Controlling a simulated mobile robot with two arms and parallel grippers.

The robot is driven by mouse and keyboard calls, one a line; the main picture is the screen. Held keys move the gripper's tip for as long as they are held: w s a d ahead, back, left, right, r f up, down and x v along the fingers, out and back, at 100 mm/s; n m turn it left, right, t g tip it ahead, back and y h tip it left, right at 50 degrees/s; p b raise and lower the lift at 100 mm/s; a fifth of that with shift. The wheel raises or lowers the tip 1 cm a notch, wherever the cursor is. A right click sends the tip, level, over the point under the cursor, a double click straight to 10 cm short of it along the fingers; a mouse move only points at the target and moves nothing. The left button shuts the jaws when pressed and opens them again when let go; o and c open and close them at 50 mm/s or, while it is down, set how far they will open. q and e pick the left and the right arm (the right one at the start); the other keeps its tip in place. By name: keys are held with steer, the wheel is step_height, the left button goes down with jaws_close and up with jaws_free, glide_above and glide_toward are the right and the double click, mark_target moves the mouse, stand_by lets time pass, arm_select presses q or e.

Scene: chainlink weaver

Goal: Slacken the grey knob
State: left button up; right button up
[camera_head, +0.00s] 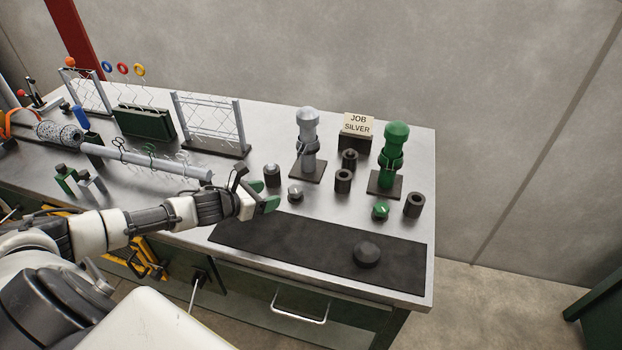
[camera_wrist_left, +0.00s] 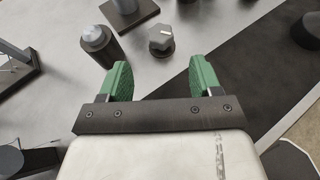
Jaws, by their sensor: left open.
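The grey knob (camera_head: 295,193) is a small knob with a pale grey top on a dark base, standing on the metal bench in front of the grey post. In the left wrist view the grey knob (camera_wrist_left: 161,41) shows a white pointer line on its top. My left gripper (camera_head: 264,195) has green fingertips and is open, just left of the knob in the head view. In the left wrist view my left gripper (camera_wrist_left: 160,70) has nothing between its fingers, and the knob lies just beyond the gap, not touching. My right gripper is not in view.
A dark cylinder with a grey top (camera_head: 272,175) stands close behind the knob. The grey post (camera_head: 307,140), green post (camera_head: 392,155), green knob (camera_head: 380,211) and several black rings are nearby. A black mat (camera_head: 300,243) with a dark round piece (camera_head: 367,254) lies in front.

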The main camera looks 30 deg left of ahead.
mark_target(293, 188)
arm_select(q)
steer(key=shift+w+d+f, duration=0.1)
steer(key=shift+w, duration=0.5)
steer(key=shift+p+x, duration=0.45)
steer(key=shift+x, duration=0.6)
steer(key=x, duration=0.5)
steer(key=shift+w+d+f+p, duration=0.15)
steer(key=shift+w+d+p, duration=0.05)
steer(key=shift+w+p, duration=0.1)
steer(key=shift+w+f, duration=0.15)
steer(key=shift+w, duration=0.1)
steer(key=shift+w+d+f, duration=0.15)
steer(key=shift+w+d, duration=0.05)
steer(key=shift+w, duration=0.15)
steer(key=shift+w+f, duration=0.1)
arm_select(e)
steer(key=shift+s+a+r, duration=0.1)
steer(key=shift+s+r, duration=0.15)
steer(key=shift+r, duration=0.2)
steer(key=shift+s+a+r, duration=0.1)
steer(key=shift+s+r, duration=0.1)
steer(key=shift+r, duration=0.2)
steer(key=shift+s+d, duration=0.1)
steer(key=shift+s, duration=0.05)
